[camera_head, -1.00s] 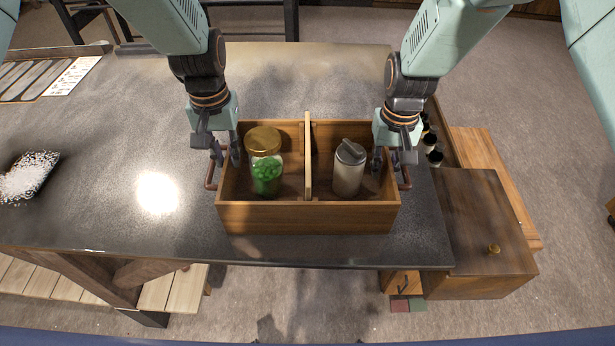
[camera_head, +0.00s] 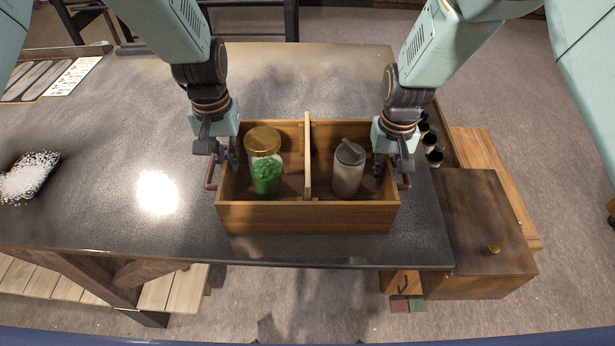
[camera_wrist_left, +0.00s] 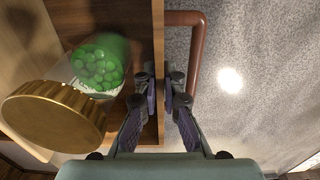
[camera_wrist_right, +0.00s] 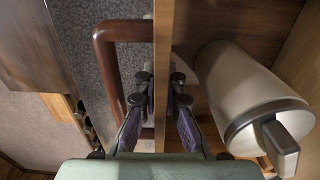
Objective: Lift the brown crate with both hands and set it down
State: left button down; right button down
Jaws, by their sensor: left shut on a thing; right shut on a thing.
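The brown crate (camera_head: 308,217) is an open wooden box with a middle divider, at the front of the dark table. A jar with a gold lid and green contents (camera_head: 265,165) stands in its left compartment. A pale canister with a grey lid (camera_head: 348,172) stands in its right compartment. My left gripper (camera_head: 225,158) is shut on the crate's left wall, by the reddish-brown side handle (camera_wrist_left: 197,60). My right gripper (camera_head: 388,165) is shut on the right wall, by the other handle (camera_wrist_right: 104,65). In both wrist views the wall runs between the fingers.
The dark table (camera_head: 110,190) is clear to the left of the crate. A black tray of white grains (camera_head: 28,177) lies at the far left. A wooden cabinet (camera_head: 480,230) and several dark bottles (camera_head: 432,145) are at the right, close to the crate.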

aim_at(388, 156)
pick_arm(q)
jog(key=shift+w+r, duration=0.15)
jog(key=shift+r, duration=0.1)
pick_arm(e)
jog(key=shift+w+r, duration=0.1)
jog(key=shift+r, duration=0.1)
dwell(0.4)
